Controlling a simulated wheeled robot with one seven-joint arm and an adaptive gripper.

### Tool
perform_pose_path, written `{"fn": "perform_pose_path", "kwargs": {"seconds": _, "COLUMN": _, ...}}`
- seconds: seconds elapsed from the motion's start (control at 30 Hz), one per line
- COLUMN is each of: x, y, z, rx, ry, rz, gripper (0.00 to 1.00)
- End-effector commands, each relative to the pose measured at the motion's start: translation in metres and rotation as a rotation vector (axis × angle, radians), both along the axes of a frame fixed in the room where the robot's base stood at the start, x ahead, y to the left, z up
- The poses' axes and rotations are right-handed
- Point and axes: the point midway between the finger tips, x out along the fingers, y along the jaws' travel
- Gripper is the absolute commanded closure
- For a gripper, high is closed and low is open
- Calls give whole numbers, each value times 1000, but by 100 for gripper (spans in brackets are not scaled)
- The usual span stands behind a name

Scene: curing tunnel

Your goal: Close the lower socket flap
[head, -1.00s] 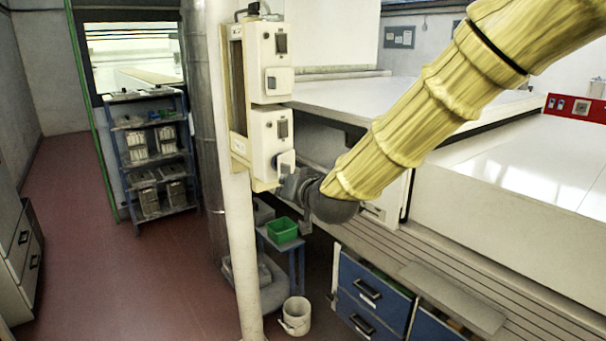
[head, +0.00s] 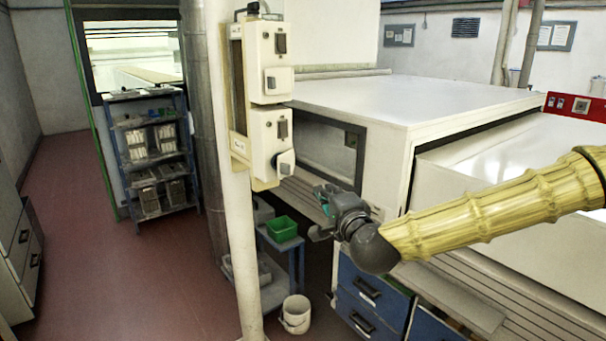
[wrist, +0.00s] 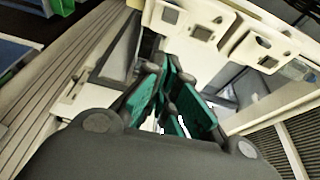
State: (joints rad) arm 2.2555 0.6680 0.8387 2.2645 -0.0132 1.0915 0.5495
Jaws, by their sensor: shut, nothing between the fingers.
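The lower socket flap (head: 286,164) is a small pale plate low on the front of the lower switch box (head: 268,147), on the post. It looks tilted, unlike the flat upper flap (head: 279,80); I cannot tell whether it is fully shut. My gripper (head: 322,208) is to the right of and below the flap, apart from it, with free space between. In the wrist view my teal-padded fingers (wrist: 171,82) are together and empty. Two pale socket boxes show beyond them, one at top centre (wrist: 186,18) and one to its right (wrist: 262,47).
A pale post (head: 247,250) carries the boxes. A green bin (head: 282,229) on a low trolley and a white bucket (head: 296,314) stand below. The large white machine (head: 420,100) and blue drawers (head: 372,290) lie to the right. The red floor at left is clear.

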Motion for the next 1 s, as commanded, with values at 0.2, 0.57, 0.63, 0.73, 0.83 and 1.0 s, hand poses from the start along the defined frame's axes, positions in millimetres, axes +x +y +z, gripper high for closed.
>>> {"fn": "perform_pose_path", "kwargs": {"seconds": 0.2, "x": 4, "y": -7, "z": 1, "rx": 36, "ry": 4, "rz": -20, "gripper": 100}}
{"fn": "perform_pose_path", "kwargs": {"seconds": 0.57, "x": 51, "y": 8, "z": 2, "rx": 34, "ry": 4, "rz": -18, "gripper": 100}}
{"fn": "perform_pose_path", "kwargs": {"seconds": 0.63, "x": 62, "y": 11, "z": 2, "rx": 34, "ry": 5, "rz": -18, "gripper": 100}}
{"fn": "perform_pose_path", "kwargs": {"seconds": 0.73, "x": 78, "y": 17, "z": 3, "rx": 33, "ry": 4, "rz": -18, "gripper": 100}}
{"fn": "perform_pose_path", "kwargs": {"seconds": 0.83, "x": 94, "y": 21, "z": 2, "rx": 33, "ry": 4, "rz": -18, "gripper": 100}}
{"fn": "perform_pose_path", "kwargs": {"seconds": 1.0, "x": 104, "y": 40, "z": 2, "rx": 33, "ry": 5, "rz": -15, "gripper": 100}}
